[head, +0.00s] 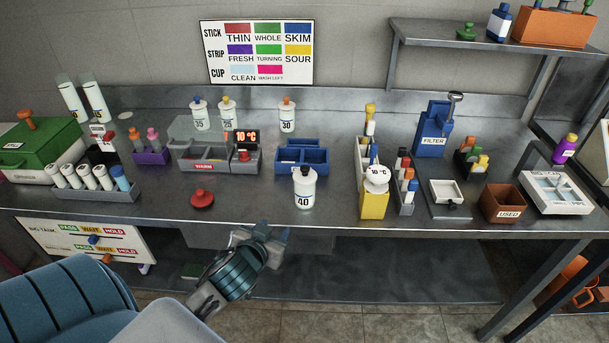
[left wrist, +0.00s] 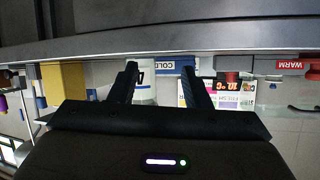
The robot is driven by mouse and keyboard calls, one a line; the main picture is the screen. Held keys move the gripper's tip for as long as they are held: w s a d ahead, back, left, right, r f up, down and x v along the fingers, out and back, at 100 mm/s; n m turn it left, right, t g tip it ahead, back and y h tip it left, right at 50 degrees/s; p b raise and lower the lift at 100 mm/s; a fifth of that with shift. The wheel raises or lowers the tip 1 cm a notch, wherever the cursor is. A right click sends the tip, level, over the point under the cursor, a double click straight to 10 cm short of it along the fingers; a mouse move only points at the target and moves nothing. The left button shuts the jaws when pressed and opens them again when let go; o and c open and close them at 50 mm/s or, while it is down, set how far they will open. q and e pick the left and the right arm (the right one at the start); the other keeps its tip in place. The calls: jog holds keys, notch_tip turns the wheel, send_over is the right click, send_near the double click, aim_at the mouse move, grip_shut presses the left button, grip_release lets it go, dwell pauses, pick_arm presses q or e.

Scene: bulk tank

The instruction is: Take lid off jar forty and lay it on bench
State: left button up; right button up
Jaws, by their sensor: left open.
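Jar forty (head: 304,190), white with a "40" label, stands upright near the front edge of the bench (head: 250,205). Its lid (head: 305,174), with a dark knob, sits on top. My left gripper (head: 270,231) is open and empty, in front of the bench edge, lower than the jar and to its left. The left wrist view is upside down. There my open left gripper (left wrist: 159,68) has part of jar forty (left wrist: 145,88) showing between its fingers, apart from them; the lid is not clear there. My right gripper is not in view.
A red knobbed lid (head: 202,200) lies on the bench left of the jar. A blue tray (head: 302,160) stands behind the jar and a yellow block (head: 373,205) to its right. Bare bench lies between the red lid and the jar.

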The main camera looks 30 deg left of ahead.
aim_at(303, 170)
pick_arm(q)
jog(key=w+r+t, duration=0.4)
jog(key=r, duration=0.7)
jog(key=shift+t+h, duration=0.3)
jog(key=shift+h, duration=0.2)
jog(key=w+p, duration=0.1)
jog(key=w, duration=0.2)
jog(key=w+f+p, duration=0.1)
jog(key=w, duration=0.2)
jog(key=w+p, duration=0.1)
jog(key=w, duration=0.2)
jog(key=shift+w+a+f, duration=0.1)
jog(key=shift+w+f, duration=0.05)
jog(key=shift+f, duration=0.1)
jog(key=shift+w+f+p, duration=0.1)
jog(key=shift+w+p, duration=0.2)
jog(key=shift+w, duration=0.05)
jog(key=shift+w+a+f, duration=0.1)
jog(key=c, duration=0.7)
grip_shut()
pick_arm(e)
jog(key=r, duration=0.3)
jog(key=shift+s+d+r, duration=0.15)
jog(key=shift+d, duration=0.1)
